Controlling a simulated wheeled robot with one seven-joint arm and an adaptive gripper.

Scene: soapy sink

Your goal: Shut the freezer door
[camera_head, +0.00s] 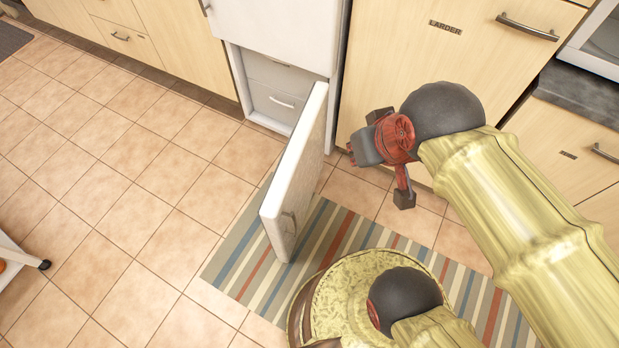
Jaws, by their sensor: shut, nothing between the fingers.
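The white freezer door (293,178) stands wide open, sticking out from the lower part of the white fridge-freezer (275,30). The freezer opening shows white drawers (275,98) inside. My gripper (368,147), red and dark grey, is shut and empty. It hangs to the right of the door, in front of the larder cupboard, apart from the door in the picture. Its fingertips are small and hard to make out.
A larder cupboard (420,75) stands right of the freezer. Wooden drawers (120,38) line the left. A striped rug (235,265) lies under the door. A white wheeled cart (20,268) is at the left edge. The tiled floor left of the door is clear.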

